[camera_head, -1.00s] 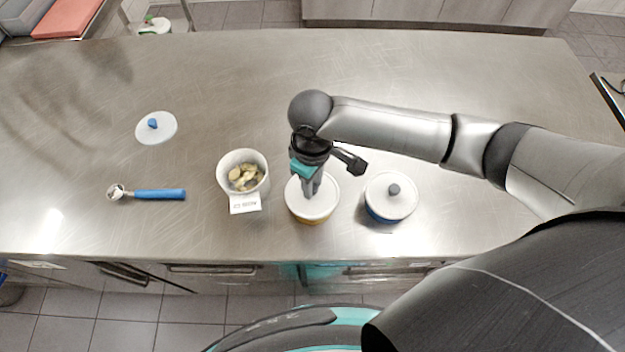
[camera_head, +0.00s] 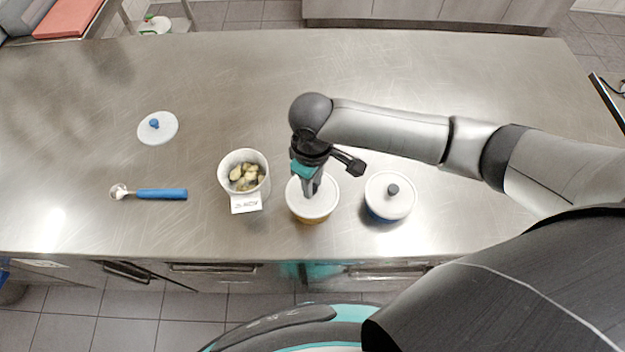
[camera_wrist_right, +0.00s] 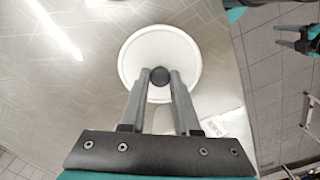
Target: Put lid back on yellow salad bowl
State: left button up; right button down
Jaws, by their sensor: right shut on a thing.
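The yellow salad bowl (camera_head: 313,220) stands near the front edge of the steel counter, and only a thin strip of its side shows. A white lid (camera_head: 322,207) lies over its top and hides the inside. My right gripper (camera_head: 311,190) points down at the lid's middle. In the right wrist view my right gripper (camera_wrist_right: 159,76) is shut on the dark round knob (camera_wrist_right: 160,75) of the white lid (camera_wrist_right: 185,58). I cannot tell whether the lid is fully seated on the rim. My left gripper does not show in the head view.
A blue bowl with a white lid (camera_head: 403,200) stands close on the right. A white bowl (camera_head: 228,182) of food pieces with a label card (camera_head: 246,204) stands on the left. Farther left lie a loose lid with blue knob (camera_head: 165,133) and a blue-handled scoop (camera_head: 160,194). The counter's back is clear.

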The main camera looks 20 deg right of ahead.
jog(key=shift+c, duration=0.4)
grip_release()
jog(key=shift+r, duration=0.1)
notch_tip(320, 180, up, 5)
jog(key=p, duration=0.6)
jog(key=shift+r, duration=0.9)
grip_shut()
dwell(0.8)
dwell(0.4)
